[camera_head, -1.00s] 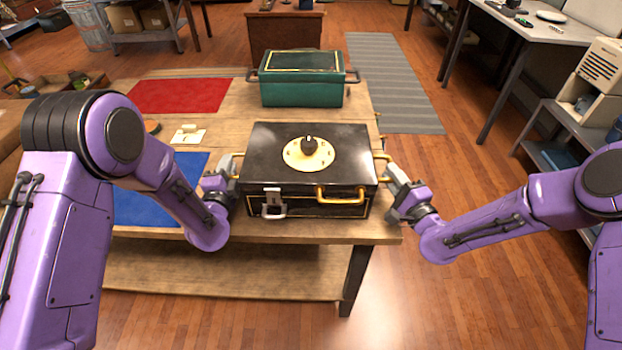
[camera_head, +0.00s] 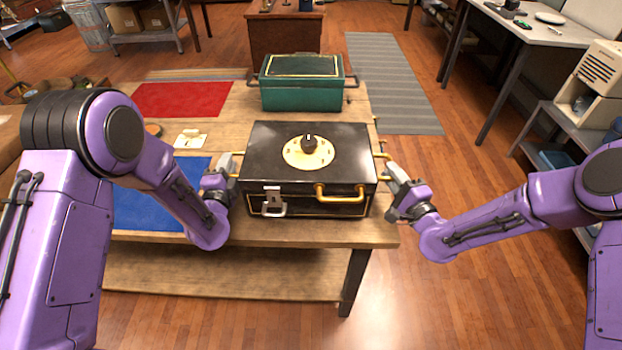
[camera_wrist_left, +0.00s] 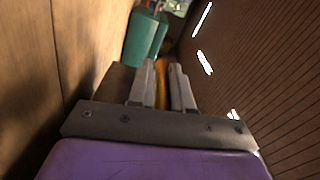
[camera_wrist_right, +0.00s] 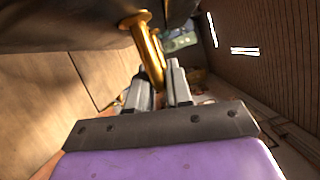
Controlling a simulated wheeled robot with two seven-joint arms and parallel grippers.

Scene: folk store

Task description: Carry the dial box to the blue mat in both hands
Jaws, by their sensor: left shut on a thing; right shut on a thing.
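The dial box (camera_head: 275,150) is black with a cream dial on its lid, a front latch and brass handles. It is at the front right of the wooden table; I cannot tell whether it touches the tabletop. My left gripper (camera_head: 232,172) is shut on its left brass handle, which shows between the fingers in the left wrist view (camera_wrist_left: 161,88). My right gripper (camera_head: 389,168) is shut on its right handle, seen as a brass bar in the right wrist view (camera_wrist_right: 147,52). The blue mat (camera_head: 150,205) lies left of the box, partly hidden behind my left arm.
A green box (camera_head: 300,88) with dark handles stands behind the dial box. A red mat (camera_head: 180,98) lies at the back left. A small cream card (camera_head: 190,139) lies between the mats. The table's front edge (camera_head: 290,241) is close below the box.

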